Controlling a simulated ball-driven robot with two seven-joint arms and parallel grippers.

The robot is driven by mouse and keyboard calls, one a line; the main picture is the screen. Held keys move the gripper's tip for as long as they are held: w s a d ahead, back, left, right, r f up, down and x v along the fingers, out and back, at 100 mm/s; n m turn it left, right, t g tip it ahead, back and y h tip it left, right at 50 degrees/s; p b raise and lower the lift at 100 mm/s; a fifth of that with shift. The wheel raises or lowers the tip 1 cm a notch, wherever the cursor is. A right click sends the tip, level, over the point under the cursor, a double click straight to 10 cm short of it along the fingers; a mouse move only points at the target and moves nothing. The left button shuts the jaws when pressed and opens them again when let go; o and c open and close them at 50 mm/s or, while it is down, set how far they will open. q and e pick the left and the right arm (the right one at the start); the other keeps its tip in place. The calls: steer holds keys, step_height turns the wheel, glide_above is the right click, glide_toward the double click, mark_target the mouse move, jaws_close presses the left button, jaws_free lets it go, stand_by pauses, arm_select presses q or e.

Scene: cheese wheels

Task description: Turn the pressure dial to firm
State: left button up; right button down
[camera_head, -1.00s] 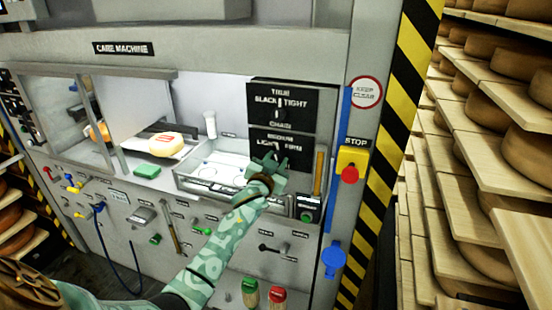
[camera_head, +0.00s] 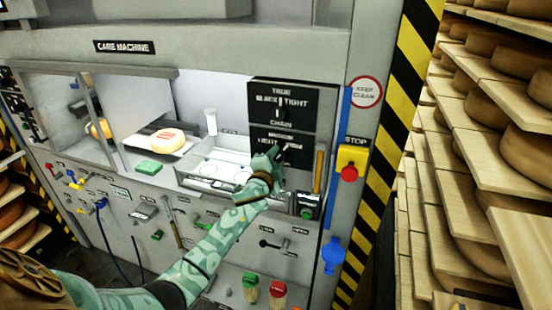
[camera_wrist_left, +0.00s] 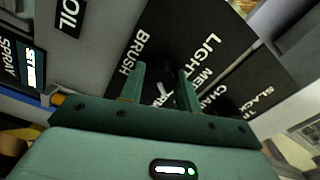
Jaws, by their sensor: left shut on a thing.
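The pressure dial (camera_wrist_left: 165,88) is a dark knob with a white pointer mark, on a black panel (camera_head: 303,158) lettered LIGHT, MEDIUM and FIRM. My left gripper (camera_head: 278,150) is at this panel and covers most of the dial in the head view. In the left wrist view the two green fingers of my left gripper (camera_wrist_left: 160,76) stand on either side of the knob, shut on it. I cannot tell exactly which label the pointer faces. My right gripper is not in view.
To the right are a wooden-handled brush (camera_head: 319,165) and a yellow stop box with a red button (camera_head: 349,173). An open bay holds a cheese wheel (camera_head: 168,138). Cheese shelves (camera_head: 480,115) line the far right.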

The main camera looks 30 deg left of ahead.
arm_select(q)
steer(key=shift+m, duration=0.8)
steer(key=o, duration=1)
steer(key=shift+c, duration=0.2)
steer(key=v, duration=1.6)
steer(key=shift+d, duration=0.2)
steer(key=shift+s, duration=0.1)
